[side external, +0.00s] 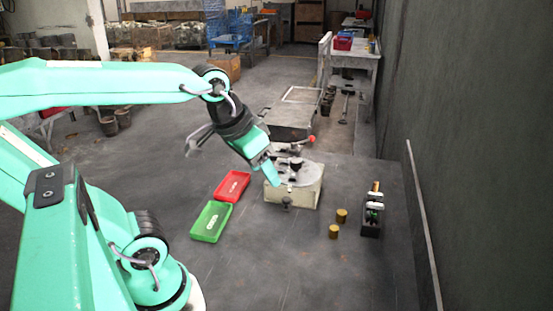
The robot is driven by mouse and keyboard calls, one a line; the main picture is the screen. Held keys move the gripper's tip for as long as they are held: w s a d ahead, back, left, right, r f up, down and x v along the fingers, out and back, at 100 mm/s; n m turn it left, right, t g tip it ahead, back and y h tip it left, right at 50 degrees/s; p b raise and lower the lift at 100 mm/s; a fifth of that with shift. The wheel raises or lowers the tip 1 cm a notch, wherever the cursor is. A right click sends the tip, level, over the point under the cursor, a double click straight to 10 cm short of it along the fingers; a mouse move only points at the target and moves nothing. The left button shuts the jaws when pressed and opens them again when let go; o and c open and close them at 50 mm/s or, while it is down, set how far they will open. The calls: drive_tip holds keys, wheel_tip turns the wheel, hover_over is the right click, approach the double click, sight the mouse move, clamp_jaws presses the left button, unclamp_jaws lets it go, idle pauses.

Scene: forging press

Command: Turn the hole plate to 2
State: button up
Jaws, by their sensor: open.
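The hole plate (307,174) is a grey round disc on top of a cream block-shaped base (293,196). Dark fittings stand on and beside the plate, and a dark knob sits low on the front of the base. The numbers on the plate are too small to read. My gripper (272,177) is open, pointing down at the left edge of the plate. I cannot tell whether it touches the plate. My gripper and wrist hide part of the plate's left side.
A red tray (232,186) and a green tray (211,221) lie left of the base. Two brass cylinders (338,223) stand to its right, beside a black rack (372,219) holding small parts. A red-knobbed lever (311,139) rises behind. The front floor area is clear.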

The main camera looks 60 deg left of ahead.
drive_tip(key=w+a+r+n+g, duration=0.1)
drive_tip(key=w+a+r+n, duration=0.2)
drive_tip(key=w, duration=0.4)
drive_tip(key=n+g, duration=0.4)
drive_tip(key=n, duration=0.3)
approach(296, 161)
drive_tip(key=shift+d+f, duration=0.15)
drive_tip(key=shift+f, duration=0.05)
drive_tip(key=shift+w+a+f, duration=0.2)
drive_tip(key=shift+a+f, duration=0.15)
drive_tip(key=shift+f, duration=0.1)
drive_tip(key=shift+f, duration=3.8)
clamp_jaws()
